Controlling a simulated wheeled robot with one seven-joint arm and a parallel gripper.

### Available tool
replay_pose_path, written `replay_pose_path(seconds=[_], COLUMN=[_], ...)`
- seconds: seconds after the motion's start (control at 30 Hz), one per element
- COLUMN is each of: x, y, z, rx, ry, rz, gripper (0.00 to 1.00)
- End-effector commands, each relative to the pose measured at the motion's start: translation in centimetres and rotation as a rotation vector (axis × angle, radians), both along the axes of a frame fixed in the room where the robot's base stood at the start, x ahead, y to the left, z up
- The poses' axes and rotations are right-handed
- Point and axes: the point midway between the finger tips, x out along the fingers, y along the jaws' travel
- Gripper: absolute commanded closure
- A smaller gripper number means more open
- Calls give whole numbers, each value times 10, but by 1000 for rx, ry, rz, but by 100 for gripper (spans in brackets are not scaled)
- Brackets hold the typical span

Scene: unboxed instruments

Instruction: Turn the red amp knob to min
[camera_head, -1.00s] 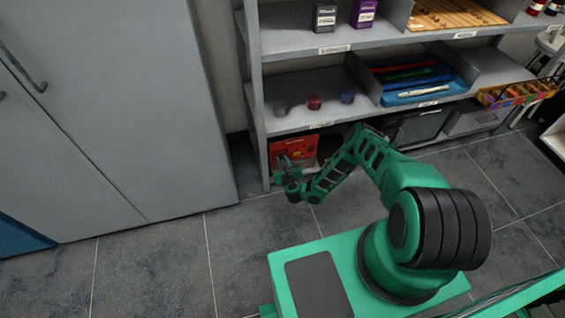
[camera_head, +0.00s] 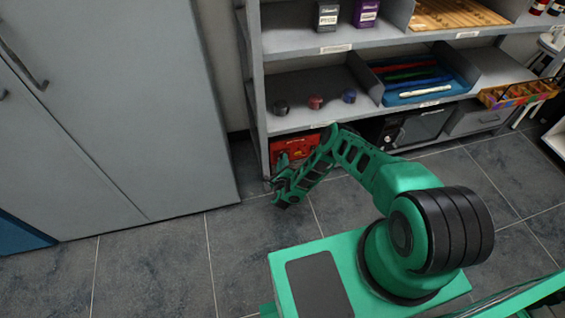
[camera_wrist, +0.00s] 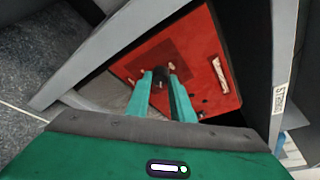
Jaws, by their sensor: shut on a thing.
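The red amp (camera_head: 296,150) sits on the bottom shelf at the left end of the shelf unit, partly hidden by my arm. In the wrist view its red front face (camera_wrist: 203,58) appears tilted, with a dark knob (camera_wrist: 160,78) and a pale handle or label strip at its right. My gripper (camera_wrist: 161,82) reaches to the face, its two green fingers on either side of the knob and closed on it. In the head view my gripper (camera_head: 281,180) is at the amp's lower front. The knob's pointer is too small to read.
The shelf post (camera_wrist: 75,60) stands close to the left of my gripper. The shelf above (camera_head: 300,118) holds several small knobs or jars and a blue tray (camera_head: 425,84). A grey cabinet (camera_head: 115,110) stands at the left. The floor in front is clear.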

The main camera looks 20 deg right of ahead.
Motion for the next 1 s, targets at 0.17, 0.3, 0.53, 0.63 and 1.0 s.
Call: replay_pose_path(seconds=[0.17, 0.3, 0.53, 0.63, 1.0], x=[-2, -3, -3, -3, -2], y=[-1, -1, -1, -1, 0], z=[-2, -3, -3, -3, -2], rx=[-38, -50, -51, -51, -49], ry=[3, 3, 4, 4, 3], rz=[-2, -1, 0, 0, 0], gripper=[100, 100, 100, 100, 61])
